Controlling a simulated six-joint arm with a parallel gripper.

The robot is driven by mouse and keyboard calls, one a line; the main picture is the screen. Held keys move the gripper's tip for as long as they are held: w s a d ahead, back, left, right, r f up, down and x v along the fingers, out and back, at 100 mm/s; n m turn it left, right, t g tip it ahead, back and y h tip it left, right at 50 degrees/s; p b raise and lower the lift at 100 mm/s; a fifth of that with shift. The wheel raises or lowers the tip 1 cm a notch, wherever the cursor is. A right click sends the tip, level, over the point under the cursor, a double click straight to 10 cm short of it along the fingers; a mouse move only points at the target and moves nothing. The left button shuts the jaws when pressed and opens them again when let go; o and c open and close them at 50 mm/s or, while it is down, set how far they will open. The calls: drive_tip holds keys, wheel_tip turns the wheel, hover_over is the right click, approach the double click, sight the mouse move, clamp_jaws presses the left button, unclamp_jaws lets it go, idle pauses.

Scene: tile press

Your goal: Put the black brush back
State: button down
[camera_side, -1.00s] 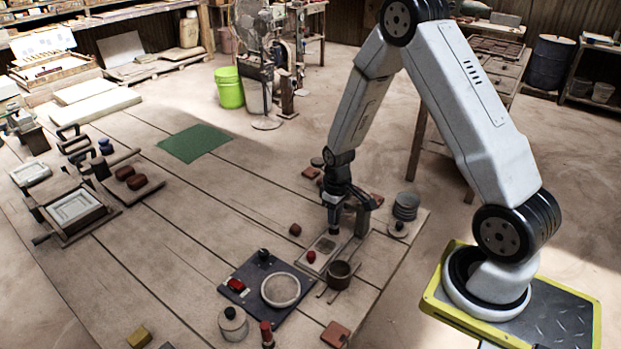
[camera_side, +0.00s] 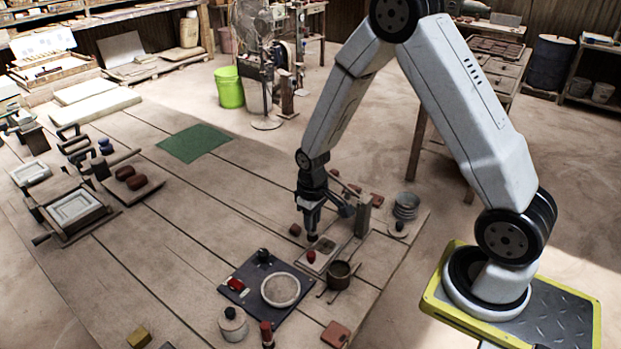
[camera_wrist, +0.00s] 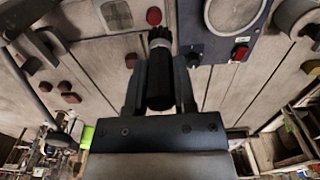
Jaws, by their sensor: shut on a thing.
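In the side view the brush shows only as a small dark tip below the fingers. I cannot tell whether it touches anything.
A dark panel with a round ring (camera_side: 280,290) lies nearer. The table's middle is clear.

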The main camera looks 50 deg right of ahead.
drive_tip(key=w+d+f, duration=0.1)
drive_tip(key=w+f, duration=0.7)
drive_tip(key=w, duration=0.4)
drive_tip(key=shift+d+f, duration=0.2)
drive_tip(key=shift+f, duration=0.15)
drive_tip(key=shift+f, duration=0.1)
drive_tip(key=shift+w+f, duration=0.15)
drive_tip(key=shift+f, duration=0.75)
drive_tip(key=shift+w+f, duration=0.1)
drive_tip(key=shift+f, duration=0.75)
drive_tip(key=shift+f, duration=0.15)
drive_tip(key=shift+c, duration=2.2)
unclamp_jaws()
